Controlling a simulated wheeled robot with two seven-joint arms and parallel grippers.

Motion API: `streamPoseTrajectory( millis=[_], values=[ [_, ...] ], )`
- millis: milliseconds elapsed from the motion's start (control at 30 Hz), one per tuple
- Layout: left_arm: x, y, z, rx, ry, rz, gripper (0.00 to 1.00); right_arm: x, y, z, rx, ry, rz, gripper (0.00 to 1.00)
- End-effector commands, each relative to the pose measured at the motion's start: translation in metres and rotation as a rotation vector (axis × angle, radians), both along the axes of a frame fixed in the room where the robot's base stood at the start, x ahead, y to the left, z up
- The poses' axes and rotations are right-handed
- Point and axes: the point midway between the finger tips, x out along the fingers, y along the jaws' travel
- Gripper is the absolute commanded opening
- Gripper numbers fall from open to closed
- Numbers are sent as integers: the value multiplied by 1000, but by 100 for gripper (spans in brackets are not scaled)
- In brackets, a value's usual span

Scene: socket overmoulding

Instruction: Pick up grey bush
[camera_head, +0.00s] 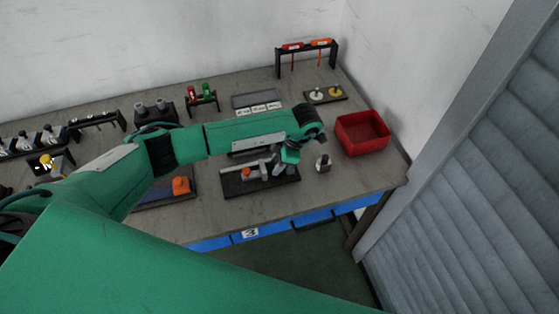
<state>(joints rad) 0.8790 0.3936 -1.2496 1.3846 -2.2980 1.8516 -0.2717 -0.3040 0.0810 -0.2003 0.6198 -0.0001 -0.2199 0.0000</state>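Two small grey round parts, which look like grey bushes, stand on a black stand (154,117) at the back left of the bench; the left one (141,108) and the right one (160,104) look alike. Another small grey part (323,164) stands on the bench right of the black fixture plate (236,186); I cannot tell which is the task's bush. My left arm reaches across the bench from the left. Its gripper (279,168) points down over the fixture plate, left of the single grey part. Its fingers are too small and hidden to read. My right gripper is out of view.
A red bin (362,133) stands at the right. A black tool rack (307,47) and a plate with white and yellow parts (325,95) are behind. A blue mat with an orange block (181,186) lies left of the fixture. A grey shutter bounds the right side.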

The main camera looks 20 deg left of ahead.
Motion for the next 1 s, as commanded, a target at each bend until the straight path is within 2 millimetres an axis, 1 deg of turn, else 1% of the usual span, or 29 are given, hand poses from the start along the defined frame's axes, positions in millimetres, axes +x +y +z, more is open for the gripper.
streamPoseTrajectory(
  millis=[200,267,300,333,367,400,633,767,867,1000],
  values=[
    [0,0,-1,0,0,0,32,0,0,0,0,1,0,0],
    [0,0,-1,0,0,0,20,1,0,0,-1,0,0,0],
    [0,0,-1,0,0,0,13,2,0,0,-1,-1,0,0],
    [0,0,-1,0,0,0,10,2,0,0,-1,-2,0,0],
    [0,0,-1,0,0,0,10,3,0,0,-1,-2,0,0],
    [0,0,-1,-1,0,0,8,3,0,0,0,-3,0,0],
    [0,0,0,-1,-1,0,8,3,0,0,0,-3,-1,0],
    [1,0,6,0,-2,-1,8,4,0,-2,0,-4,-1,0],
    [1,0,15,-1,-2,-1,8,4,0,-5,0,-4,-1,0],
    [1,0,37,-1,-5,-2,8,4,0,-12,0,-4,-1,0]
  ],
)
